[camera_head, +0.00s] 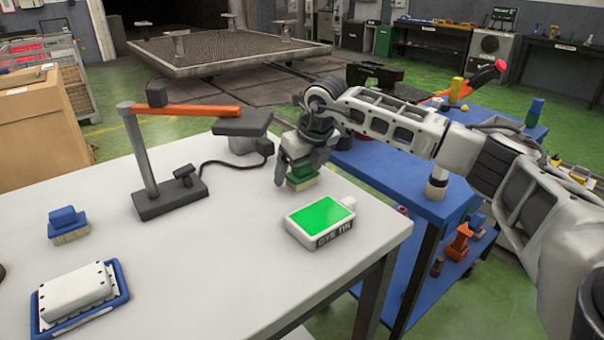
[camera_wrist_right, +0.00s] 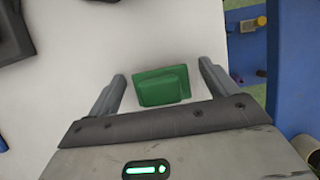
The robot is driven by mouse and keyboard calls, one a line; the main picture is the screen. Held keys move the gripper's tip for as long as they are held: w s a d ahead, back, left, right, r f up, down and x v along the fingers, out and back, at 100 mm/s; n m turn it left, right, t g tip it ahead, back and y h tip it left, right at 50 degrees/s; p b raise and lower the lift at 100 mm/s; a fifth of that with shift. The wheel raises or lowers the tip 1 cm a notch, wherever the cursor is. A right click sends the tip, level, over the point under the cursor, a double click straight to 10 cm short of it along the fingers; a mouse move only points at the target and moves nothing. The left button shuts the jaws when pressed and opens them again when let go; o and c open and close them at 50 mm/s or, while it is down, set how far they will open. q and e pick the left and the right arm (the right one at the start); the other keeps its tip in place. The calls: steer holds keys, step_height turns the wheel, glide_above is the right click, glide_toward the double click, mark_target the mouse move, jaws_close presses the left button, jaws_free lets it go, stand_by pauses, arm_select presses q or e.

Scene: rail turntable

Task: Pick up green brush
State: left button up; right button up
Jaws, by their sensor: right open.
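The green brush (camera_head: 302,178) with pale bristles stands on the white table near its far right edge. In the right wrist view the green brush (camera_wrist_right: 162,86) lies between the two fingers of my right gripper (camera_wrist_right: 160,85), with a gap on each side. In the head view my right gripper (camera_head: 293,172) points down over the brush and hides part of it. It is open. My left gripper is in neither view.
A white box with a green top (camera_head: 320,221) stands just in front of the brush. A stand with an orange arm (camera_head: 150,160) is to the left. A blue brush (camera_head: 68,224) and a white case on a blue tray (camera_head: 122,296) are further left. A blue cart (camera_head: 420,190) adjoins the right.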

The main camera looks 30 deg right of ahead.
steer(key=shift+f, duration=0.1)
steer(key=shift+c, duration=0.3)
steer(key=c, duration=1)
